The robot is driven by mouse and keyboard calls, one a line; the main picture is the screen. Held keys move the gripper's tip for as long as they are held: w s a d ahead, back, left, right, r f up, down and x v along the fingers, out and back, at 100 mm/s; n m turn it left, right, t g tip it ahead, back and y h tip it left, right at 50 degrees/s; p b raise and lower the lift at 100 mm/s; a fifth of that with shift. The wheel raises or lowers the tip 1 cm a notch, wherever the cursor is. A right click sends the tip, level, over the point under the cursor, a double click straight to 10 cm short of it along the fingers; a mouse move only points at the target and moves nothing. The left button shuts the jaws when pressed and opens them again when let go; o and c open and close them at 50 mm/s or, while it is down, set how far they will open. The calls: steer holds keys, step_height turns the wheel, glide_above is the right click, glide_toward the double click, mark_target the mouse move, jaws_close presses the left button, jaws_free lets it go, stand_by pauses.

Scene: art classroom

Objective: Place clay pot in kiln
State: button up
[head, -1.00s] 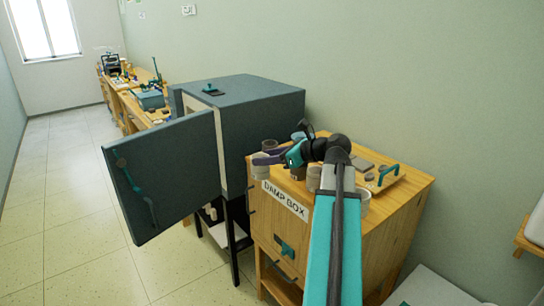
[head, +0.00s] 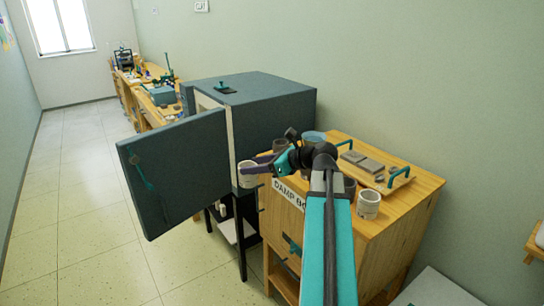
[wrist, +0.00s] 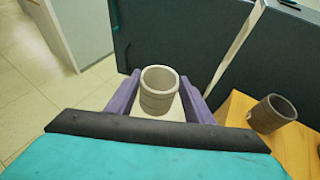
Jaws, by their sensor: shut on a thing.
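The light grey clay pot (head: 248,176) is held upright between the purple fingers of my gripper (head: 256,163), just beyond the damp box's left edge. The wrist view shows the pot (wrist: 158,92) between both fingers (wrist: 160,97), its open rim facing up. The kiln is a blue-grey box (head: 275,120) behind and to the left of the damp box. Its door (head: 175,175) stands swung open to the left, and the pot is near the front opening's edge. The kiln's interior is mostly hidden by the door.
The wooden damp box (head: 400,235) bears another pale pot (head: 369,206), several darker pots and a tray (head: 402,182) with blue handles. A dark pot (wrist: 272,113) sits at the right in the wrist view. Open floor (head: 85,215) lies at left.

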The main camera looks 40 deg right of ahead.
steer(key=w+a+f+n+g+y+p, duration=0.1)
steer(key=a+f+n+y+p, duration=0.1)
steer(key=a, duration=0.8)
steer(key=w+a+f+n+g+y+p, duration=0.1)
steer(key=a+f+n+p, duration=0.1)
steer(key=a, duration=0.9)
steer(key=w+a+f+n+g+y+p, duration=0.1)
steer(key=a+f, duration=0.3)
steer(key=a, duration=0.7)
steer(key=shift+w+f+n+g+y+p, duration=0.2)
steer(key=shift+w+n+g+y+p, duration=0.15)
steer(key=shift+n+g+y+p, duration=0.35)
steer(key=shift+w, duration=0.1)
